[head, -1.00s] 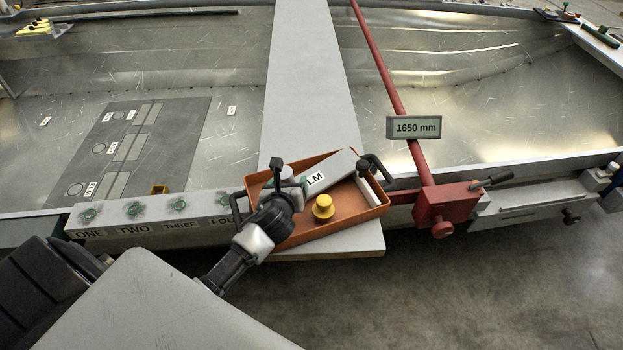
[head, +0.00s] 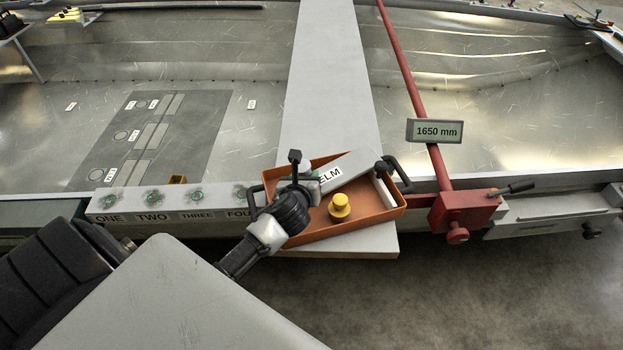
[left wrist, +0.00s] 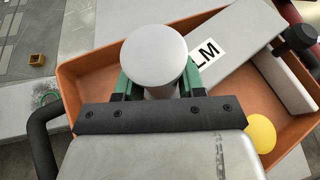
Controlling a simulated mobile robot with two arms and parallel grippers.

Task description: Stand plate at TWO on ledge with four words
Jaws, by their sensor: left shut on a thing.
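The grey plate (head: 353,165) lies slanted in the orange tray (head: 320,236), with a white label ending in "LM". It also shows in the left wrist view (left wrist: 236,28). My left gripper (head: 303,184) is over the tray's left part. In the left wrist view its green-lined fingers (left wrist: 158,88) are shut on a round-topped grey knob (left wrist: 153,55) at the plate's end. How the knob joins the plate is hidden. The pale ledge (head: 175,203) at left carries ONE, TWO, THREE and FOUR, with a green ring above each word. The TWO ring (head: 153,198) looks unoccupied. My right gripper is out of view.
A yellow knob (head: 340,208) stands in the tray, and black handles (head: 398,177) rise at its ends. A red clamp (head: 465,208) with a long red bar and a "1650 mm" sign (head: 434,131) is at right. A small brass block (head: 177,179) sits behind the ledge.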

